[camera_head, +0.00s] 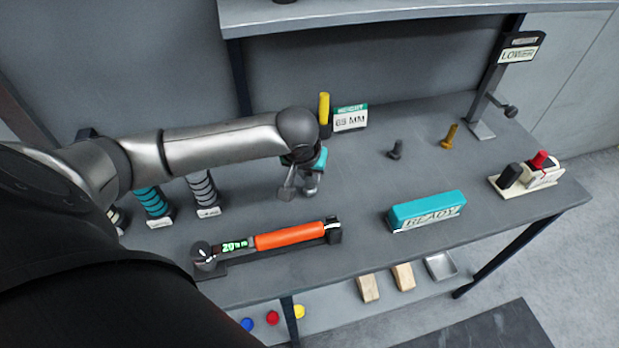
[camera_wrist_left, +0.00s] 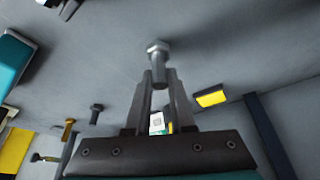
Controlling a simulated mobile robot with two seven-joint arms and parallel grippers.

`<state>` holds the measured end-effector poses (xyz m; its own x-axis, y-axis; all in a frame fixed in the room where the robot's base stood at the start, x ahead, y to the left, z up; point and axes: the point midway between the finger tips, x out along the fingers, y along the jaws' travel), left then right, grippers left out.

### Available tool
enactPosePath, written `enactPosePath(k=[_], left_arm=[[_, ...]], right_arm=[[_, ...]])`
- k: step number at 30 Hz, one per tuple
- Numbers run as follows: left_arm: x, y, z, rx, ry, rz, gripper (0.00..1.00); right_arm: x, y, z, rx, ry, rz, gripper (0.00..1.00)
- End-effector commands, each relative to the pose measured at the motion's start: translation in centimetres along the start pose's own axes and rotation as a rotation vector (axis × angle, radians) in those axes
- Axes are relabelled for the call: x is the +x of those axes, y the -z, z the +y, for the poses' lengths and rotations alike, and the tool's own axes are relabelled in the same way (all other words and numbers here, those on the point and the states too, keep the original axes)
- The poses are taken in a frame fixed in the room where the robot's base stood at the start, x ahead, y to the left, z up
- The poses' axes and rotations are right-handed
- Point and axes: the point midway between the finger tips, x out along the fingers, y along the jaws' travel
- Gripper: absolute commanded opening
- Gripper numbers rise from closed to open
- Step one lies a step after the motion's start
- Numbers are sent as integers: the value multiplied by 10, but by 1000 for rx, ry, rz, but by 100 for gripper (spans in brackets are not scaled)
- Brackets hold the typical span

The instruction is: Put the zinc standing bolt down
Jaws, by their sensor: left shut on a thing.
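The zinc bolt (camera_wrist_left: 157,48) is silver with a hexagonal head. In the left wrist view its shank is between the fingertips of my left gripper (camera_wrist_left: 159,80), and its head sticks out beyond them. In the head view my left gripper (camera_head: 299,190) is low over the middle of the bench, behind the orange-handled tool. The bolt is hard to tell from the grey fingers there. I cannot tell whether it touches the bench top. A dark bolt (camera_head: 395,149) and a brass-coloured bolt (camera_head: 449,135) stand apart to the right. My right gripper is not in view.
The orange-handled tool (camera_head: 290,235) lies in front on a dark holder. A teal READY block (camera_head: 427,211) is to the right. A yellow-topped post (camera_head: 324,108) and a 65 MM sign (camera_head: 350,118) stand behind. Springs (camera_head: 203,190) stand left. The bench (camera_head: 362,185) is clear between gripper and block.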

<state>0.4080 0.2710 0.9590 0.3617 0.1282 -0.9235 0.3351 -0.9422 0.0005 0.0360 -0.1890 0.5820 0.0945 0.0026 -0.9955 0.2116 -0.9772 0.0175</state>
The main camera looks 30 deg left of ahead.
Motion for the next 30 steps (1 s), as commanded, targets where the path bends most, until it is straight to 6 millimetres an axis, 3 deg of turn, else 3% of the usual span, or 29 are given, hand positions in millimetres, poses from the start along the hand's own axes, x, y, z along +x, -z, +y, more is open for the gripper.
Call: enactPosePath(k=[3,13,14,21,30], left_arm=[[13,-5,0,1,1,1,0],[14,-6,0,0,0,0,0],[15,-6,0,1,0,-1,23],[14,-6,0,1,0,0,50],[13,-5,0,1,0,2,52]], right_arm=[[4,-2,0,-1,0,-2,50],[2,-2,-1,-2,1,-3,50],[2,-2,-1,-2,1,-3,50],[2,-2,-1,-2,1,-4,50],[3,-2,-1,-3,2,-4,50]])
